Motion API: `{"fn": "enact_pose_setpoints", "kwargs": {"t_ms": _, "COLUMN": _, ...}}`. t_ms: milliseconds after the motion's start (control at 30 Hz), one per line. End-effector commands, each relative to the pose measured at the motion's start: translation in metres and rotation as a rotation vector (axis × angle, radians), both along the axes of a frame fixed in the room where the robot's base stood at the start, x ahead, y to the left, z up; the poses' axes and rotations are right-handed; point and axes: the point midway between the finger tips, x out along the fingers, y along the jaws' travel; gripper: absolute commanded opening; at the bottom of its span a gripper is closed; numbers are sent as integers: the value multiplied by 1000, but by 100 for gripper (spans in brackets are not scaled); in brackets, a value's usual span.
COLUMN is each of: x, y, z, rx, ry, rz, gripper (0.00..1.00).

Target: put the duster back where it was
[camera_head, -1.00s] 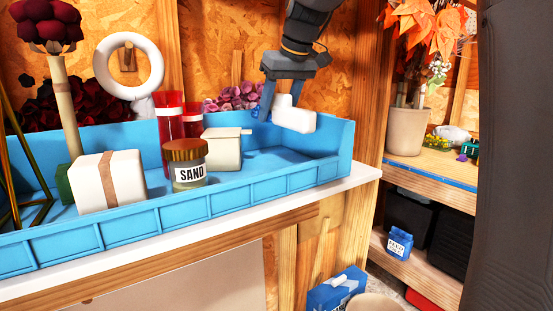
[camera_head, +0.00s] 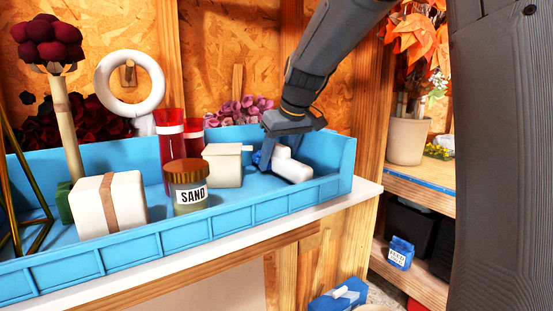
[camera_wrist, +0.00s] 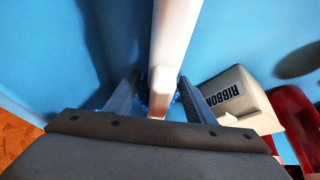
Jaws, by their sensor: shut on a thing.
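My gripper (camera_head: 272,152) is shut on the duster (camera_head: 292,170), a white, blocky piece with a bit of blue near the fingers. It is low inside the right end of the blue tray (camera_head: 331,154). I cannot tell whether the duster touches the tray floor. In the wrist view the duster (camera_wrist: 174,35) is a long white shape running away between the two fingers (camera_wrist: 160,80), with blue showing where they grip.
Left of the duster stand a cream ribbon box (camera_head: 223,166), a sand jar (camera_head: 188,190), a red-and-white container (camera_head: 171,150) and a white box with a brown band (camera_head: 109,205). The tray's front wall (camera_head: 200,228) and right wall bound the space. The tray's right floor is otherwise bare.

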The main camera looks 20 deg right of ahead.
Motion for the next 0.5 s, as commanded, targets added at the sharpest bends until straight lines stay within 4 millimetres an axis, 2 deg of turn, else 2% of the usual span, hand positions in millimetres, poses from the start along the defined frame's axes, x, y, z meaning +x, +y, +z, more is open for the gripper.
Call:
{"fn": "enact_pose_setpoints", "kwargs": {"t_ms": 100, "x": 0, "y": 0, "z": -7, "rx": 0, "ry": -1, "rz": 0, "gripper": 25}}
{"fn": "enact_pose_setpoints", "kwargs": {"t_ms": 467, "x": 0, "y": 1, "z": -11, "rx": 0, "ry": -1, "rz": 1, "gripper": 25}}
{"fn": "enact_pose_setpoints", "kwargs": {"t_ms": 500, "x": 0, "y": 1, "z": -11, "rx": 0, "ry": -1, "rz": 1, "gripper": 55}}
